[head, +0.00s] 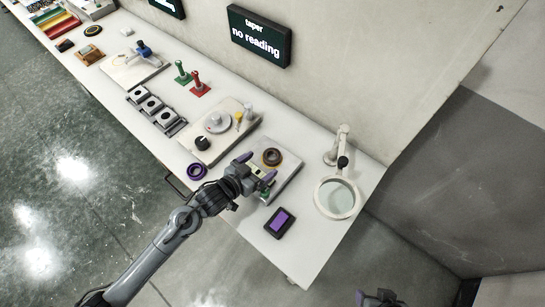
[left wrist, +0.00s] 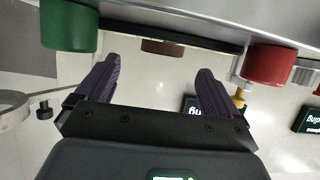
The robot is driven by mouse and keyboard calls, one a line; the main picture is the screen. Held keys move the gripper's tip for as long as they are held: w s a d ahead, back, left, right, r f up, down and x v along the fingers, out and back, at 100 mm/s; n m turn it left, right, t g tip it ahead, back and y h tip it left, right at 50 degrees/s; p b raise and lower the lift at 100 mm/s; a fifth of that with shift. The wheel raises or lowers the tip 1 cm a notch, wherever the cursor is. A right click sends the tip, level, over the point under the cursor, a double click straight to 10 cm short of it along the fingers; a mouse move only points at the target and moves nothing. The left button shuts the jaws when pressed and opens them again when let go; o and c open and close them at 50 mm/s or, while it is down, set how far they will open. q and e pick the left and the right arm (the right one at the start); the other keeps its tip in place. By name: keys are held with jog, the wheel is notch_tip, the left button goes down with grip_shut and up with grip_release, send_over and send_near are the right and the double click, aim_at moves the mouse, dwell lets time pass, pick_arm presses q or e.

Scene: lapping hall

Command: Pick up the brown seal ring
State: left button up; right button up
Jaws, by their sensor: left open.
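The brown seal ring (head: 272,157) lies flat on a light grey plate (head: 290,181) near the right end of the bench. A brown piece that looks like its edge also shows in the left wrist view (left wrist: 162,47), beyond a dark bar. My left gripper (head: 257,167) is open and empty, just to the front-left of the ring; its purple fingers (left wrist: 156,82) are spread, with nothing between them touching. My right gripper (head: 378,298) shows only partly at the bottom edge, and its jaws cannot be made out.
Green (left wrist: 68,25) and red (left wrist: 270,65) cylinders stand close in front of the left fingers. A purple ring (head: 197,170) lies left of the arm, a purple-faced pad (head: 280,222) nearer the front edge. A ring-shaped magnifier (head: 337,198) stands right. A dial plate (head: 218,122) is left.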

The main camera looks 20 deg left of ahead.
aim_at(276, 152)
pick_arm(q)
jog(key=shift+x, duration=0.8)
jog(key=shift+b+x, duration=0.55)
jog(key=shift+x, duration=1.65)
jog(key=shift+a+r, duration=0.1)
jog(key=shift+r, duration=0.05)
jog(key=c, duration=1.3)
jog(key=shift+o, duration=0.2)
jog(key=shift+r, duration=0.15)
